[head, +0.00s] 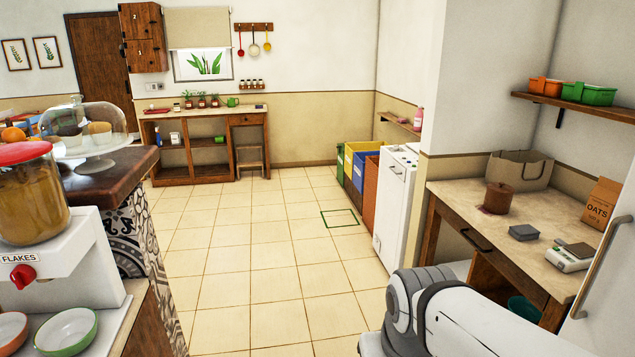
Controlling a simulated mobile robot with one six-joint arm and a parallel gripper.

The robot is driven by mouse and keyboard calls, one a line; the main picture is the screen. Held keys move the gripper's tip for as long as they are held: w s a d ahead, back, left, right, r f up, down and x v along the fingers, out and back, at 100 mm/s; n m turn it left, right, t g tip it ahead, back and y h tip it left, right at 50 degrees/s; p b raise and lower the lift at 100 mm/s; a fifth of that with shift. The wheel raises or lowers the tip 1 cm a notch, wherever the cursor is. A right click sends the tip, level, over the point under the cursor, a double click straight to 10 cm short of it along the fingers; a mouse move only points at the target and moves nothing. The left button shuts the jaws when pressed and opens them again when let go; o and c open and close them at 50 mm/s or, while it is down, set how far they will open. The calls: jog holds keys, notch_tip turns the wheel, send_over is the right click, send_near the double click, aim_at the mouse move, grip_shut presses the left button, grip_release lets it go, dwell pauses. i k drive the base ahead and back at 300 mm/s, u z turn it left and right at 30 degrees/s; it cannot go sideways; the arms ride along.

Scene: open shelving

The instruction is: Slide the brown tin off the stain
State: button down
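The brown tin (498,198) stands upright on the beige top of the wooden counter (455,197) at the right. It is a short round tin with a lid and a small knob. A reddish-brown stain (485,210) shows at the tin's lower left edge; the tin appears to cover the rest of it. White and grey links of my arm show at the bottom right, in front of the counter. My gripper is not in view, so its state and contents are hidden.
On the counter, a paper bag (520,169) stands behind the tin, a grey box (524,232) in front, an oats bag (601,202) and a scale (567,258) to the right. Bare counter lies left of the tin. A shelf (575,104) with bins hangs above.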

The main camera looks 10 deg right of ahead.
aim_at(493, 204)
jog(key=i, duration=2.6)
jog(key=z, duration=2.95)
jog(key=i, duration=1)
